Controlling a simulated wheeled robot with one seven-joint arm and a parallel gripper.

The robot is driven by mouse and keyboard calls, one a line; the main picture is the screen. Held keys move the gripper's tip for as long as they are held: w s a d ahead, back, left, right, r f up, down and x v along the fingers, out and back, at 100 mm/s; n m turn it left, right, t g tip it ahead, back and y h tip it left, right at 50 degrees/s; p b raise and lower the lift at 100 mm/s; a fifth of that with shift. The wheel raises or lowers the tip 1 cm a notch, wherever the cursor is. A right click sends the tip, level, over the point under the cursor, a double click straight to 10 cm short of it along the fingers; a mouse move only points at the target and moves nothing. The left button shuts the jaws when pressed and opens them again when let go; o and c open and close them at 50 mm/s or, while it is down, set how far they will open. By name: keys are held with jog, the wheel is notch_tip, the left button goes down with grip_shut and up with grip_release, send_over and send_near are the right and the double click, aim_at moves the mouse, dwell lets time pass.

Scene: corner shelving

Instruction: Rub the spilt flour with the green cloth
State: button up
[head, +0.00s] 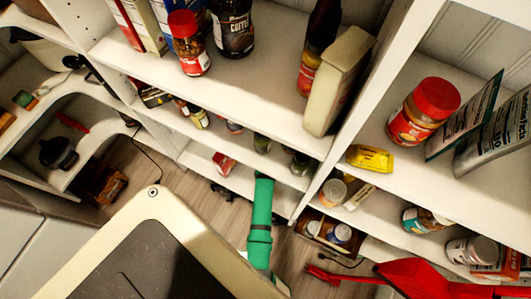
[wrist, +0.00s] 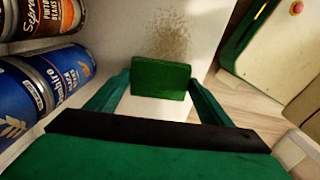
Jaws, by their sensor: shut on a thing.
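The green cloth (wrist: 161,80), a thick folded block, is between the two green fingers of my gripper (wrist: 160,86) in the wrist view. My gripper is shut on it. The spilt flour (wrist: 168,36) is a speckled brownish patch on a white shelf surface, just beyond the cloth's far edge. The cloth hides whatever lies beneath it, so I cannot tell whether it touches the shelf. In the head view my green arm reaches toward the lower shelves; the cloth and flour do not show clearly there.
The shelf's right edge is close, with wooden floor (wrist: 240,95) beyond. In the head view, jars (head: 262,143) stand on the lower shelf and a red-lidded jar (head: 424,110) at right.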

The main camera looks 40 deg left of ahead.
jog(key=shift+f, duration=0.5)
jog(key=shift+d, duration=0.15)
